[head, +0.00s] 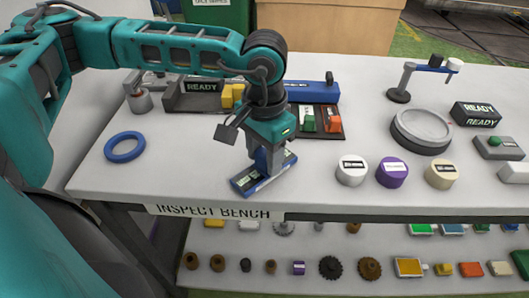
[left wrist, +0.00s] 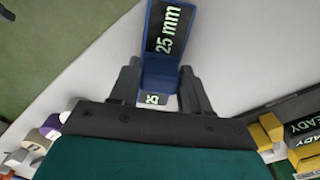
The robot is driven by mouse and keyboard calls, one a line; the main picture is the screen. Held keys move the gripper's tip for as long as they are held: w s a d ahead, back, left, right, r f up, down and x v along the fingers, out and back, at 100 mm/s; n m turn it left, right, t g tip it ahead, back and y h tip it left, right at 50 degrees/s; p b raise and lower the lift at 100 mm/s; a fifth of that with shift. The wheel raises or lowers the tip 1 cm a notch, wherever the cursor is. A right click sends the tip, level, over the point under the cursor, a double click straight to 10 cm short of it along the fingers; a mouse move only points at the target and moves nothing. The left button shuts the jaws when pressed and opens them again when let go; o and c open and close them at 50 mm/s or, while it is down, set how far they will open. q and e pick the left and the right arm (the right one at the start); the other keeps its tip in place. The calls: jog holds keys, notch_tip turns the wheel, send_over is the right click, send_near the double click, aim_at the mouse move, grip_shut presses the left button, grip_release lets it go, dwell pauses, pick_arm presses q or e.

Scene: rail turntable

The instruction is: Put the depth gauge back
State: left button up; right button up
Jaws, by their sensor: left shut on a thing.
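My left gripper (head: 266,146) points down over the front part of the inspect bench (head: 330,200). It is shut on a blue piece with a dark plate, which I take for the depth gauge (head: 252,183). The piece looks upright on, or just above, the bench top; I cannot tell which. In the left wrist view the gauge (left wrist: 165,35) reads "25 mm" and sits between the fingers of the left gripper (left wrist: 158,92). A dark tray (head: 333,136) with a green and an orange piece lies behind, partly hidden by my arm. My right gripper is not in view.
A blue ring (head: 124,147) lies at left. White, purple (head: 391,172) and cream round pieces stand at right, near a round dish (head: 421,130) and a post stand (head: 400,88).

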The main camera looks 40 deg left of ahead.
aim_at(265, 153)
pick_arm(q)
jog(key=shift+f, duration=0.2)
jog(key=o, duration=0.9)
jog(key=shift+r, duration=0.1)
jog(key=shift+o, duration=0.2)
jog(key=shift+r, duration=0.1)
jog(key=shift+r, duration=0.25)
notch_tip(265, 153, up, 12)
jog(key=shift+f, duration=0.15)
